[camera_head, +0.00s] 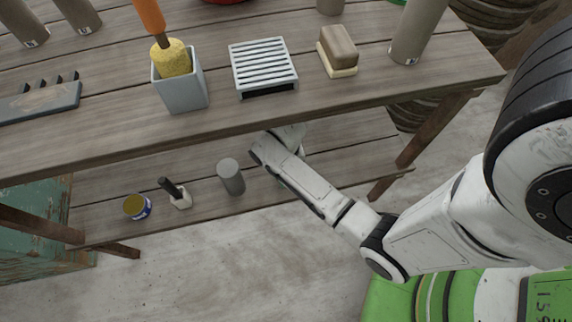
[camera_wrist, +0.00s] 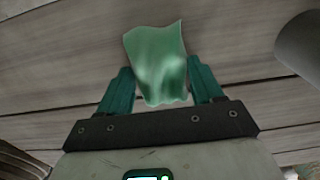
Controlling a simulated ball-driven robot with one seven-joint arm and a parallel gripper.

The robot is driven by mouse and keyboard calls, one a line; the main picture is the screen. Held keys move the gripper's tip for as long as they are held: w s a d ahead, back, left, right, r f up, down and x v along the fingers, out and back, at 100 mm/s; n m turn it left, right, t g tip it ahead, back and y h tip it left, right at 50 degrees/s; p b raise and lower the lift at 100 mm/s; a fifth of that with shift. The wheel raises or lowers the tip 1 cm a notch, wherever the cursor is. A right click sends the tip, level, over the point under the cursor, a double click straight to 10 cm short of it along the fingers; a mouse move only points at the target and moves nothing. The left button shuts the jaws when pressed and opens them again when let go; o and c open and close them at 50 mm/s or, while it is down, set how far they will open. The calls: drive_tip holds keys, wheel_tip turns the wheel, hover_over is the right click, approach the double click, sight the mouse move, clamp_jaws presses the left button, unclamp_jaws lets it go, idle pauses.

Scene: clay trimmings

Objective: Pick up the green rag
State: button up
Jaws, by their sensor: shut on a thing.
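The green rag (camera_wrist: 158,62) shows in the wrist view as a pale green, wavy-edged cloth. My gripper (camera_wrist: 163,88) has its two teal fingers on either side of the rag, shut on it. Wooden planks lie behind the rag in that view; I cannot tell whether the rag still touches them. In the head view my arm reaches in under the upper table top, over the lower shelf (camera_head: 205,206). The table edge hides the gripper and the rag there.
On the lower shelf stand a grey cylinder (camera_head: 231,177), a small bottle with a dark handle (camera_head: 180,195) and a blue tin (camera_head: 137,207). The upper table top (camera_head: 120,115) overhangs my arm. It bears a grey holder (camera_head: 181,92), a slatted dish (camera_head: 263,68) and a brush (camera_head: 338,52).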

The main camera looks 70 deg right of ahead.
drive_tip(key=shift+c, duration=0.6)
drive_tip(key=shift+r+p, duration=0.35)
drive_tip(key=shift+r, duration=0.2)
drive_tip(key=r, duration=0.1)
drive_tip(key=r+p, duration=0.1)
drive_tip(key=shift+s+d+r+p, duration=0.15)
drive_tip(key=shift+s+r+p, duration=0.1)
drive_tip(key=shift+r+p, duration=0.15)
drive_tip(key=s+d, duration=0.3)
drive_tip(key=s, duration=0.1)
drive_tip(key=s+d+p, duration=0.1)
drive_tip(key=s+d, duration=0.3)
drive_tip(key=s, duration=0.1)
drive_tip(key=s+d+p, duration=0.1)
drive_tip(key=s+d, duration=0.2)
drive_tip(key=s, duration=0.1)
drive_tip(key=shift+s+d+f, duration=0.2)
drive_tip(key=shift+s+d, duration=0.15)
drive_tip(key=shift+d, duration=0.05)
drive_tip(key=o, duration=0.5)
drive_tip(key=c, duration=0.4)
